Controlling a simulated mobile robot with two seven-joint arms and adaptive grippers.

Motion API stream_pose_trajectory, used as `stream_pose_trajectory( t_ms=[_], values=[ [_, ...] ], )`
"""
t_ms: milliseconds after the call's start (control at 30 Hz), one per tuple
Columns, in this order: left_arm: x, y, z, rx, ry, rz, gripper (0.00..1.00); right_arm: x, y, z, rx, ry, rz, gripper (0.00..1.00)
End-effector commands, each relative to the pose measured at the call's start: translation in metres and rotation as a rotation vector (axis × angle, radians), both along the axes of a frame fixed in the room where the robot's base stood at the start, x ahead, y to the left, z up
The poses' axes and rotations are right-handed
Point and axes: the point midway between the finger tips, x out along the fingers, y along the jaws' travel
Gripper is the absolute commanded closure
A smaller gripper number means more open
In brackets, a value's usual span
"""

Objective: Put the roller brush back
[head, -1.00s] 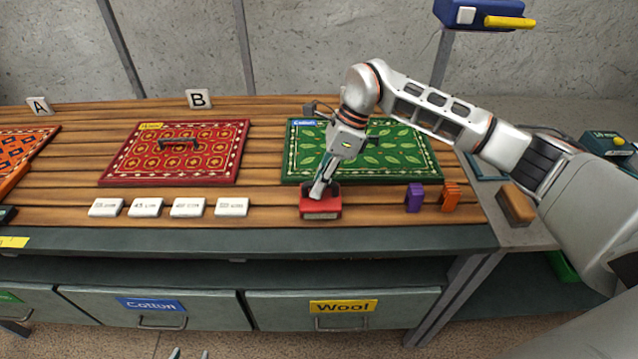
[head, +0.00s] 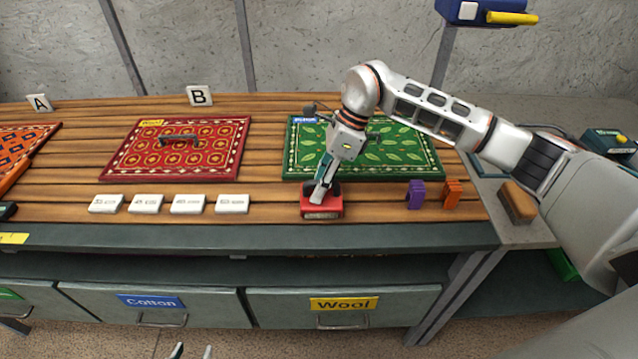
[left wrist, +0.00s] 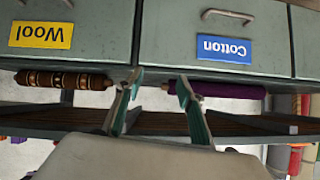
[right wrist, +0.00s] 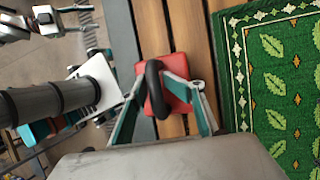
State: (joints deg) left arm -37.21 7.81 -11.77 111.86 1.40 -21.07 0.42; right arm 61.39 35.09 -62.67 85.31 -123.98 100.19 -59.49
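No thing is clearly recognisable as a roller brush. A red block (head: 321,208) with a pale front label sits at the wooden table's front edge. In the right wrist view the red block (right wrist: 180,68) has a thick black looped handle (right wrist: 154,90). My right gripper (head: 319,196) points down at this block. Its fingers (right wrist: 167,82) stand apart on either side of the handle, with a visible gap on the right; firm contact is not visible. My left gripper (left wrist: 158,80) is open and empty, low in front of the drawers; its tips (head: 192,351) show at the head view's bottom edge.
A green rug (head: 400,160) lies behind the block, a red rug (head: 120,165) bearing a dark handled tool (head: 180,140) to its left. White tags (head: 188,204) line the front. Purple (head: 415,194) and orange (head: 453,193) pieces and a brown block (head: 517,203) stand right.

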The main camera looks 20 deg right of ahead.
Motion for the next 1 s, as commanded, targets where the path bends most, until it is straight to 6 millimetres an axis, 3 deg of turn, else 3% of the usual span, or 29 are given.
stream_pose_trajectory(
  t_ms=[167, 400, 700, 1000],
  values=[
    [0.0, 0.001, 0.003, 0.002, 0.0, 0.001, 0.62, 0.0, -0.004, 0.001, -0.008, 0.002, -0.004, 0.72],
    [0.0, 0.009, -0.005, 0.011, 0.009, 0.013, 0.62, 0.004, -0.016, 0.038, -0.007, -0.005, -0.005, 0.72],
    [0.001, -0.007, -0.003, -0.01, -0.007, -0.008, 0.62, 0.008, -0.041, 0.096, -0.003, -0.006, -0.005, 0.72],
    [0.002, -0.005, -0.003, -0.008, -0.012, -0.008, 0.62, 0.009, -0.052, 0.121, -0.002, -0.003, -0.002, 0.72]
  ],
)
